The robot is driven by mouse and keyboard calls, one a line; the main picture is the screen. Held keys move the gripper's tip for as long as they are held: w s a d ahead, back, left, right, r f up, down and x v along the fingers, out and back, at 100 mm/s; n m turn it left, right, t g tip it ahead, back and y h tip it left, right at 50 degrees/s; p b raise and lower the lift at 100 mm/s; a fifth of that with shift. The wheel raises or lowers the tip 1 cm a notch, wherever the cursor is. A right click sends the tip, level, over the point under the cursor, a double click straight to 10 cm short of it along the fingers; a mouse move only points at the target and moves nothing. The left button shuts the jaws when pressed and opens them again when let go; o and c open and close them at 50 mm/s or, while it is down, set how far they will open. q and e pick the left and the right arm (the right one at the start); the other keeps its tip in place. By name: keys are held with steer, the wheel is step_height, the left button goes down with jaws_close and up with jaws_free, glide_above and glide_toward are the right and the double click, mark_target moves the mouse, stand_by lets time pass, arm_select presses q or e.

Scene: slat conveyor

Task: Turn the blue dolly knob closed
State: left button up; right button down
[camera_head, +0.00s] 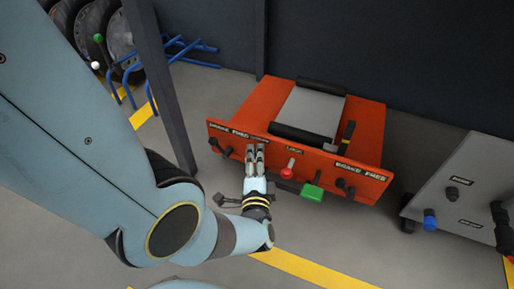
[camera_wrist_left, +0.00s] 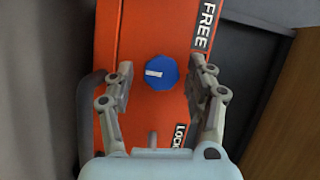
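The blue knob (camera_wrist_left: 162,72) sits on an orange panel in the left wrist view, with its white mark pointing to the left of that picture. The label FREE (camera_wrist_left: 206,24) is above right of it and LOCK (camera_wrist_left: 180,136) below right. My left gripper (camera_head: 255,152) is open at the front panel of the orange dolly (camera_head: 365,130). In the wrist view its fingers are on either side of the knob, with gaps showing. In the head view the gripper hides the blue knob. My right gripper is out of view.
A red knob (camera_head: 288,170) and a green knob (camera_head: 312,191) stick out right of my left gripper. A grey unit (camera_head: 463,185) with another blue knob (camera_head: 430,219) stands at right. A dark post (camera_head: 165,90) rises left of the dolly. Blue racks (camera_head: 130,62) stand behind.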

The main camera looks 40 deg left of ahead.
arm_select(q)
steer(key=shift+r, duration=0.2)
steer(key=shift+o, duration=0.5)
step_height(320, 180, up, 10)
steer(key=shift+w+a, duration=0.15)
steer(key=shift+c, duration=0.5)
steer(key=shift+f, duration=0.15)
